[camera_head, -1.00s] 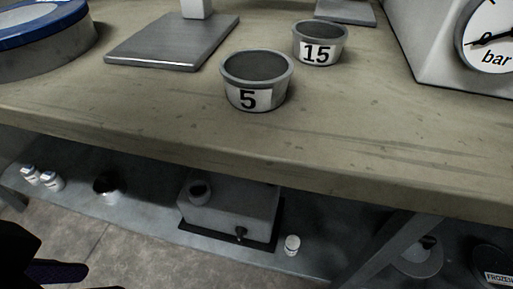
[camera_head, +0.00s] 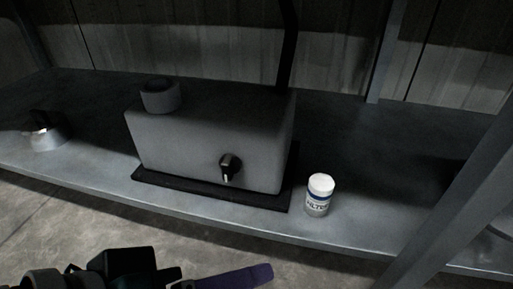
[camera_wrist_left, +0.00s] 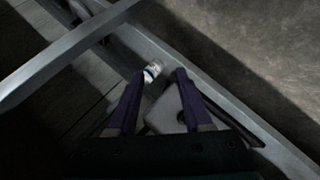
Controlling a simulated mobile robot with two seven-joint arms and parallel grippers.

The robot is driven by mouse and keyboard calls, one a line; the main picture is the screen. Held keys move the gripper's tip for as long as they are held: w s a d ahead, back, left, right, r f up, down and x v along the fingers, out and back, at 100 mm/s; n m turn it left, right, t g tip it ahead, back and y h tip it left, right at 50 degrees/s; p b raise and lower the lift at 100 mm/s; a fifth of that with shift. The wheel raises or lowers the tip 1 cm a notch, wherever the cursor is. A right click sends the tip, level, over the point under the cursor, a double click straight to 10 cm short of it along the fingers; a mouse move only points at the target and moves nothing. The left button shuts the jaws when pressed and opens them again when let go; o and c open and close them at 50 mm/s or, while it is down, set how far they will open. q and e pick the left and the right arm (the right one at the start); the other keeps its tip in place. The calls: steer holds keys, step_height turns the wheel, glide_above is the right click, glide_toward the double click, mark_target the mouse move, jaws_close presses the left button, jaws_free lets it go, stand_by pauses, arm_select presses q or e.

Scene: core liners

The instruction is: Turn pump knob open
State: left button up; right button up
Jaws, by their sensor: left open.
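The pump is a grey box (camera_head: 190,135) on a black base on the lower shelf, with a round cap on its top left. Its small black knob (camera_head: 229,167) with a light pointer mark is on the front face; the pointer looks roughly vertical. My left gripper (camera_head: 262,273) is low in the head view, in front of and below the shelf edge, apart from the knob. In the left wrist view its two purple fingers (camera_wrist_left: 159,75) are spread and empty, with part of the grey pump beyond them. My right gripper is not in view.
A metal container (camera_head: 44,136) stands at left.

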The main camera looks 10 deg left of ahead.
arm_select(q)
steer(key=w+d+f+n+t+h+b, duration=0.1)
steer(key=w+d+f+n+t+h, duration=0.2)
steer(key=n, duration=0.5)
steer(key=n+t+y, duration=0.7)
steer(key=n+y, duration=0.2)
steer(key=n, duration=1.4)
glide_toward(224, 165)
steer(key=w+b, duration=0.2)
steer(key=w, duration=0.2)
steer(key=w+b, duration=0.2)
steer(key=w, duration=0.2)
steer(key=shift+w+f, duration=0.2)
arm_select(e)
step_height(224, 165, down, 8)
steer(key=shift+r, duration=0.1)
arm_select(q)
jaws_close()
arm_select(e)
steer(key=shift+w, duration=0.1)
